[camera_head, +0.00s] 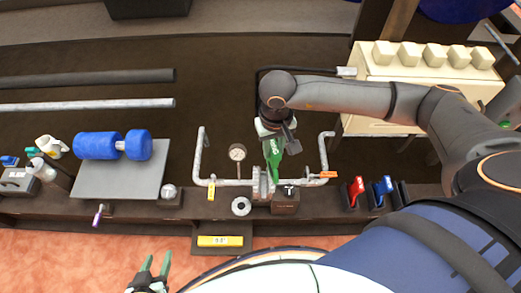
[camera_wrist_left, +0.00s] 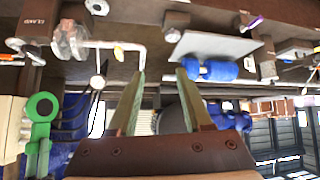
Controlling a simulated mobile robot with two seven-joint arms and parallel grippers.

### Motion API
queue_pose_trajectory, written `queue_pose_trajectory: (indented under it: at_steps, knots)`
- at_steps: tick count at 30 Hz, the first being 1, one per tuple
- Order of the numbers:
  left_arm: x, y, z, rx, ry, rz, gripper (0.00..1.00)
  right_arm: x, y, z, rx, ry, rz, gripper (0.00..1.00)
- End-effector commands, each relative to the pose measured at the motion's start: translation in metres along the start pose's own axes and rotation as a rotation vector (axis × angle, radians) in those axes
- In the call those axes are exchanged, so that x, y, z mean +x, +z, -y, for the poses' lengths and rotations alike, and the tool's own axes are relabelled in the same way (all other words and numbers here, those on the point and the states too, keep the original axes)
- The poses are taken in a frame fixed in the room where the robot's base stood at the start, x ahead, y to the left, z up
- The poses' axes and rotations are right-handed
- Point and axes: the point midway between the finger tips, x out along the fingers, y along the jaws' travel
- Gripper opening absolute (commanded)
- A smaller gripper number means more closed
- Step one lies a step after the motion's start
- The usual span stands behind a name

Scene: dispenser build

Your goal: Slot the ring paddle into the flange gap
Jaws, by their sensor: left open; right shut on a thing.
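The green ring paddle (camera_head: 272,155) is held above the flange gap by my right gripper (camera_head: 277,138), which is shut on it. The paddle points down toward the grey flange pair (camera_head: 262,184) in the pipe run; whether its tip touches is hard to tell. My left gripper (camera_head: 155,268) is open and empty, low at the front of the bench and away from the flange. Its two fingers also show in the left wrist view (camera_wrist_left: 155,95).
A gauge (camera_head: 237,153) stands on the pipe. A clamp block (camera_head: 285,200) sits beside the flange, and a washer-like ring (camera_head: 241,206) lies in front. A blue dumbbell shape (camera_head: 115,145) lies on a grey plate (camera_head: 150,180). A cream dispenser (camera_head: 400,72) stands behind, right.

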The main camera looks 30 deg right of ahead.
Motion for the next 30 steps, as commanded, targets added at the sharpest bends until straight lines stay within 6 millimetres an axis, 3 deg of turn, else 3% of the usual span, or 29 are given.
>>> queue_pose_trajectory:
  at_steps: [1,9,18,30]
  knots:
    - [0.018,0.014,-0.002,0.002,0.008,-0.006,0.50,0.023,-0.010,0.001,0.034,-0.002,-0.004,0.00]
    - [0.053,0.041,-0.011,0.009,0.037,-0.007,0.50,0.064,-0.047,0.001,0.198,-0.006,0.004,0.00]
    - [0.067,0.045,-0.016,0.022,0.055,-0.018,0.50,0.080,-0.064,0.000,0.286,-0.013,0.022,0.00]
    - [0.075,0.053,-0.012,0.026,0.050,-0.019,0.50,0.105,-0.064,0.000,0.291,-0.014,0.025,0.00]
